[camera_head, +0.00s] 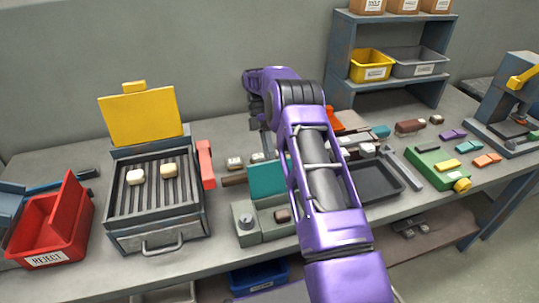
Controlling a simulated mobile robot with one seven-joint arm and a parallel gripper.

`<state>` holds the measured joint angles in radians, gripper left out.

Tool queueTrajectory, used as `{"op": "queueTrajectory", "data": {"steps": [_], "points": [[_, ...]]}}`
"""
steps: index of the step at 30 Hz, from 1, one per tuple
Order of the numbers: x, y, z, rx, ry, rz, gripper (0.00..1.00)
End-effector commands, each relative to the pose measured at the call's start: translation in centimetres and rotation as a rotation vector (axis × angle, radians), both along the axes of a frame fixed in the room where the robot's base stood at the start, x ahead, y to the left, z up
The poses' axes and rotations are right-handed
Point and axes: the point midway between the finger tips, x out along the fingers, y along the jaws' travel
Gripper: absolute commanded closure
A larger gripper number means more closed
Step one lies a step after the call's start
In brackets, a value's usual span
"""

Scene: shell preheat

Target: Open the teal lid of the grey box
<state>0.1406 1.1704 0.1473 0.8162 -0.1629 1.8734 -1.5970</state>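The grey box (262,236) stands near the table's front edge, just left of my purple forearm. Its teal lid (266,178) stands raised at the box's back edge, showing its broad face. A small brown block (282,215) shows in the box's open right part, and a round grey knob (246,223) is at its left. My forearm hides the box's right side. My gripper (267,142) hangs down behind the lid, small and partly hidden. I cannot tell whether its fingers are apart or whether it touches the lid.
Left of the box is a grill-like heater (160,232) with a raised yellow lid (142,116) and two pale pieces inside. A red handle-like part (205,163) stands between them. A red REJECT bin (60,240) is at far left. A dark tray (375,183) lies right of my forearm.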

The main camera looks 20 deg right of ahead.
Motion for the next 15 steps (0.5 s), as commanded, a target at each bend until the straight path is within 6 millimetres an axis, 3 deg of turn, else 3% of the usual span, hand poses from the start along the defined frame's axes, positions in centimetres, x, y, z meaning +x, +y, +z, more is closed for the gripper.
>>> {"op": "queueTrajectory", "data": {"steps": [15], "points": [[-0.68,-0.04,1.07,-0.001,-0.072,0.000,0.53]]}}
